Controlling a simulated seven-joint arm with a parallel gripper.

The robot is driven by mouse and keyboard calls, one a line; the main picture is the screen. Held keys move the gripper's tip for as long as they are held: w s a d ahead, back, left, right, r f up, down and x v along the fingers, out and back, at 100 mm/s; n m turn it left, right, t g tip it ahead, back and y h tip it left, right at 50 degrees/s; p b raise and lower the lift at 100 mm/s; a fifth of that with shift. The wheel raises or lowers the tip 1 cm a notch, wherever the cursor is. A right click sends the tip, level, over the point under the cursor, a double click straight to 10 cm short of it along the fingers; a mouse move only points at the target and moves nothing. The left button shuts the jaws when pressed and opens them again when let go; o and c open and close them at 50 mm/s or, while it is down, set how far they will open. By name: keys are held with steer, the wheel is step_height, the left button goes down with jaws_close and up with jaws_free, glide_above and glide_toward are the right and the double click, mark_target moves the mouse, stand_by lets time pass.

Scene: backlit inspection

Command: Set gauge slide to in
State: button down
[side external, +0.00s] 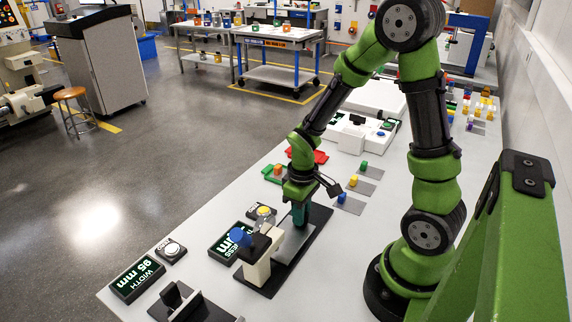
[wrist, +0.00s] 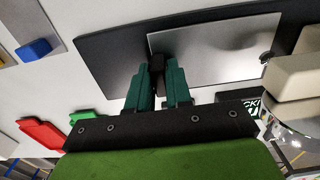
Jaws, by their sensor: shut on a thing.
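The gauge has a black base plate (side external: 320,224) with a grey metal slide (side external: 293,244) lying on it. A beige block with a blue knob (side external: 240,237) stands at the slide's near end. My gripper (side external: 299,219) is down over the slide's far end. In the wrist view, the teal fingers of my gripper (wrist: 160,80) are shut on a small black handle (wrist: 157,65) at the edge of the grey slide (wrist: 215,52). The fingers hide most of the handle. Part of the beige block (wrist: 295,85) shows at the right.
A lit thickness display (side external: 228,243) and a yellow button (side external: 263,211) sit left of the gauge. A width display (side external: 137,279) and black fixture (side external: 185,301) are nearer. Red trays (side external: 313,156) and small coloured blocks on grey pads (side external: 350,203) lie beyond.

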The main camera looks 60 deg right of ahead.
mark_target(294, 229)
steer(key=shift+a, duration=1.6)
steer(key=c, duration=1.1)
jaws_free()
steer(key=shift+d, duration=0.1)
steer(key=shift+r, duration=0.25)
step_height(294, 229, up, 16)
steer(key=shift+r, duration=0.2)
steer(key=shift+w, duration=0.1)
